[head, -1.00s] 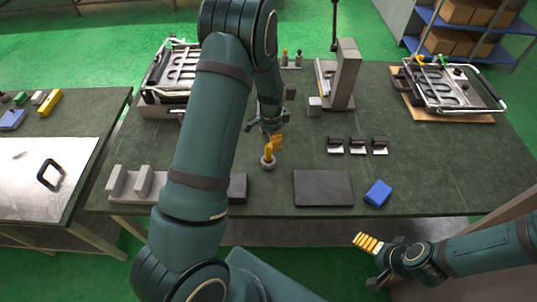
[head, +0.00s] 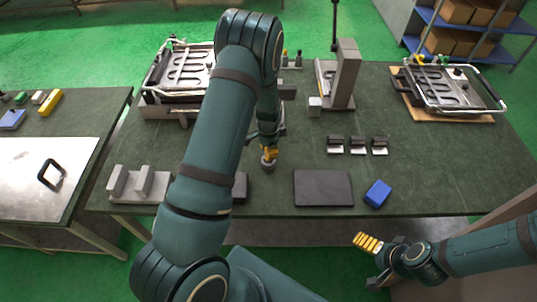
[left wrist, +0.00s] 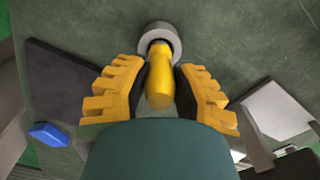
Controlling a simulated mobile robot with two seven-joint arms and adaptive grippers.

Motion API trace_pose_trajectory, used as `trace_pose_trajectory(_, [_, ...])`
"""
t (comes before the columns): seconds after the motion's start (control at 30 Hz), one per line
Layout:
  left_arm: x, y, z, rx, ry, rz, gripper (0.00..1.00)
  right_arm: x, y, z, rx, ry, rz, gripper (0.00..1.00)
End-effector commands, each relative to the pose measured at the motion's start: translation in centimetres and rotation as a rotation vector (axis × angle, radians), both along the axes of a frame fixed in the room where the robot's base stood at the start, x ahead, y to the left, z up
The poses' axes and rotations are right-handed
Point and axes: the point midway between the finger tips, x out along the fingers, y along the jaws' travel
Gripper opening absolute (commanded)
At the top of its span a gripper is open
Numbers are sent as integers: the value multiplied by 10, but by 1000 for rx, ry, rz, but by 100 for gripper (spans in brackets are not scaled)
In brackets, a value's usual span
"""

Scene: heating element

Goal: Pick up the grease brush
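The grease brush (left wrist: 161,80) has a yellow handle and stands in a round grey holder (left wrist: 158,34) on the green table. In the left wrist view the handle lies between the yellow fingers of my left gripper (left wrist: 158,92). Narrow gaps seem to show beside the handle, so the fingers look open around it. In the head view my left gripper (head: 269,153) is right above the holder (head: 268,166) and hides most of the brush. My right gripper (head: 368,243) is off the table's front edge, its yellow fingers close together and empty.
A dark flat block (head: 323,188) and a blue block (head: 378,193) lie right of the holder. Several small dark-and-white parts (head: 357,146) stand behind them. A grey bracket (head: 344,80) stands at the back. A grey two-post block (head: 140,183) is at the left.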

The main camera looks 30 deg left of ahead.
Motion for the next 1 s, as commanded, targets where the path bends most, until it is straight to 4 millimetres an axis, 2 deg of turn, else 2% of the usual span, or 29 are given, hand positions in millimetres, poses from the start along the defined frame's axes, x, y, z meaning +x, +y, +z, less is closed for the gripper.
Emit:
trace_pose_trajectory(0.47, [1,0,5,0,-1,0,0,0,0,0,0,0,0,98])
trace_pose_trajectory(0.57, [1,0,18,0,-4,0,0,0,0,0,0,0,0,98])
trace_pose_trajectory(0.83, [1,0,70,-1,-6,1,0,0,0,0,0,0,0,98])
trace_pose_trajectory(1.0, [1,0,92,0,-2,0,0,0,0,0,0,0,0,98])
